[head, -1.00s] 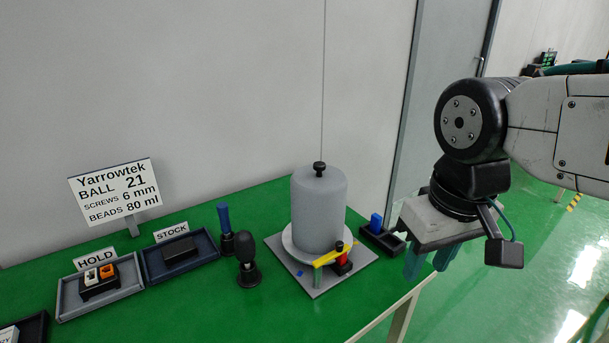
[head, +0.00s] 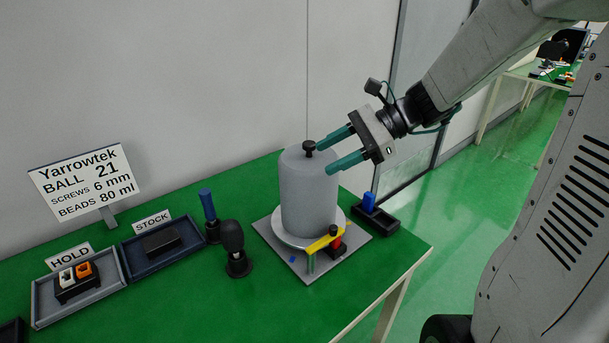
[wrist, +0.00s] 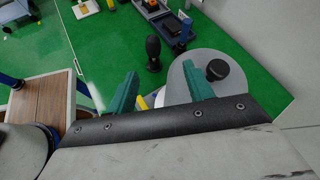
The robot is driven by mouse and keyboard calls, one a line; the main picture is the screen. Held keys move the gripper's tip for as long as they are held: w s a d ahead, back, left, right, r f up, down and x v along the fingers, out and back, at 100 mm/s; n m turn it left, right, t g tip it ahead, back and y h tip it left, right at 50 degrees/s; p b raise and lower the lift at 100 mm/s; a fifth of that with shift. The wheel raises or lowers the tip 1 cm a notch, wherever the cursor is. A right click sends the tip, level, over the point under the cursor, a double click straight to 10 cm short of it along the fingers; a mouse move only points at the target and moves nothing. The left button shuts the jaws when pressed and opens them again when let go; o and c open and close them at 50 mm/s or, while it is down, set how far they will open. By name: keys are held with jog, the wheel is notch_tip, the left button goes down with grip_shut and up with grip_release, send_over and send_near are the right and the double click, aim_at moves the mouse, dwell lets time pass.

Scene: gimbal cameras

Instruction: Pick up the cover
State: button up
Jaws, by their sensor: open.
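The cover (head: 309,195) is a grey cylinder with a rounded top and a small black knob (head: 309,147). It stands upright on a round plate over a square grey base (head: 283,257). My gripper (head: 324,156) is open and empty, its teal fingers pointing left at the upper right of the cover, close to the knob. I cannot tell whether a finger touches the cover. In the wrist view the cover (wrist: 183,92) lies beyond the fingers, and its knob (wrist: 217,70) shows right of the right finger, not between the fingers.
A yellow bar (head: 322,243) and a red-and-black part (head: 336,240) sit at the front of the base. A black knobbed stand (head: 234,250) and a blue-handled tool (head: 209,215) are left of the cover. A black tray with a blue block (head: 368,202) is right. The HOLD (head: 90,297) and STOCK (head: 140,268) trays lie farther left.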

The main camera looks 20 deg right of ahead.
aim_at(309, 142)
jog(key=w+d+f+m+t+y, duration=0.1)
jog(key=w+d+m+t, duration=0.2)
jog(key=w+d+m, duration=0.25)
jog(key=x, duration=0.8)
jog(key=shift+w+a+r, duration=0.15)
jog(key=shift+w+r, duration=0.05)
grip_shut()
